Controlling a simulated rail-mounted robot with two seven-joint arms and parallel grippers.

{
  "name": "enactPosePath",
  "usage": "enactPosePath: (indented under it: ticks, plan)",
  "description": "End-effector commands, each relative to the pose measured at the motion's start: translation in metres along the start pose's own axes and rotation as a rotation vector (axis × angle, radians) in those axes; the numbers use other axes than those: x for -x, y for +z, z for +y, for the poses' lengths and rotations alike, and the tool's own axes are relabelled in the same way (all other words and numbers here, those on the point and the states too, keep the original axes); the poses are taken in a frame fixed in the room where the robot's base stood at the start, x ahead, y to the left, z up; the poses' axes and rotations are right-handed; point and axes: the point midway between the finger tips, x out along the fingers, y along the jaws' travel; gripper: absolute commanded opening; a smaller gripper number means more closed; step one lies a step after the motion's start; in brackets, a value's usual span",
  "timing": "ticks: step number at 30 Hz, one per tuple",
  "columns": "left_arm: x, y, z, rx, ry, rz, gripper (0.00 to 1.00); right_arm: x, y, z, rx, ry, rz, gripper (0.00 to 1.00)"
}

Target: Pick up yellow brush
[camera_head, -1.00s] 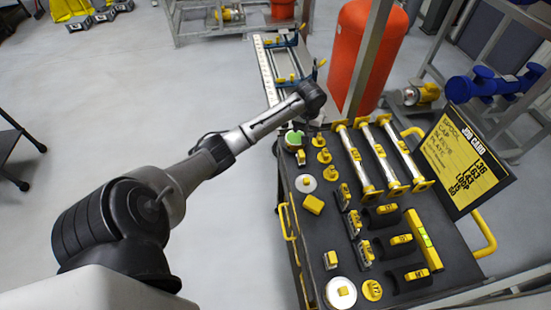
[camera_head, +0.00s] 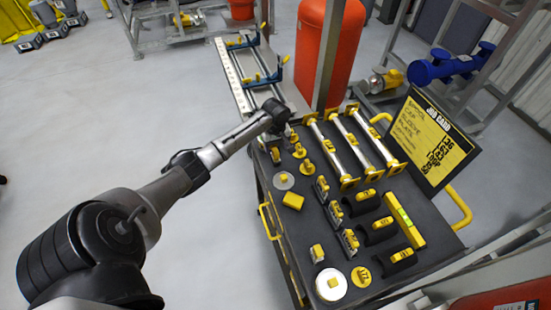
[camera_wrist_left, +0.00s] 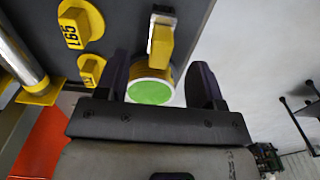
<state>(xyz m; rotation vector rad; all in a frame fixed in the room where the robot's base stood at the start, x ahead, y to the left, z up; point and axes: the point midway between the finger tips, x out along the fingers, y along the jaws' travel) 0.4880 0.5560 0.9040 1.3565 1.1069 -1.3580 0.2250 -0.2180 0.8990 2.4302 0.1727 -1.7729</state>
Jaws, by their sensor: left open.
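My left gripper (camera_head: 287,136) is over the far left corner of the dark cart top, small and partly hidden by its arm in the head view. In the left wrist view the open gripper (camera_wrist_left: 161,75) has a yellow-handled item (camera_wrist_left: 160,42) between and just beyond its fingers. A round, green-faced part (camera_wrist_left: 150,91) with a yellow side sits at its near end. This may be the yellow brush; I cannot tell for sure. A small yellow-topped item (camera_head: 276,155) stands beside the gripper in the head view. My right gripper is not in view.
The cart top (camera_head: 290,233) carries several yellow-tagged parts, including a yellow block (camera_head: 293,201) and silver spools (camera_head: 376,139). A job card (camera_head: 429,141) stands at its right. A red tank (camera_head: 329,50) is behind.

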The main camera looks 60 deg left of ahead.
Motion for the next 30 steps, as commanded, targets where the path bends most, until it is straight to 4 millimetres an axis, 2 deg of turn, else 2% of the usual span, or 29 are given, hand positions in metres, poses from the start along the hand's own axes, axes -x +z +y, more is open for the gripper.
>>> enactPosePath:
  ticks: [7, 12, 18, 28, 30]
  plan:
    - [-0.013, 0.000, 0.000, -0.001, 0.000, 0.000, 0.62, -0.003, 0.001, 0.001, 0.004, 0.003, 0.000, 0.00]
    - [-0.037, 0.001, -0.001, -0.001, -0.001, -0.001, 0.62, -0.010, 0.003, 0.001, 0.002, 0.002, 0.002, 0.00]
    - [-0.055, 0.000, -0.001, -0.001, 0.000, 0.000, 0.62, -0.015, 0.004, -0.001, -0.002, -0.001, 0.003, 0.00]
    - [-0.059, 0.000, -0.001, -0.002, 0.001, 0.001, 0.62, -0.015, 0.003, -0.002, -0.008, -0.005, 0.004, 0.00]
    - [-0.059, 0.000, -0.001, -0.002, 0.001, 0.001, 0.56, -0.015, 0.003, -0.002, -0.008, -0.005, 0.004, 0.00]
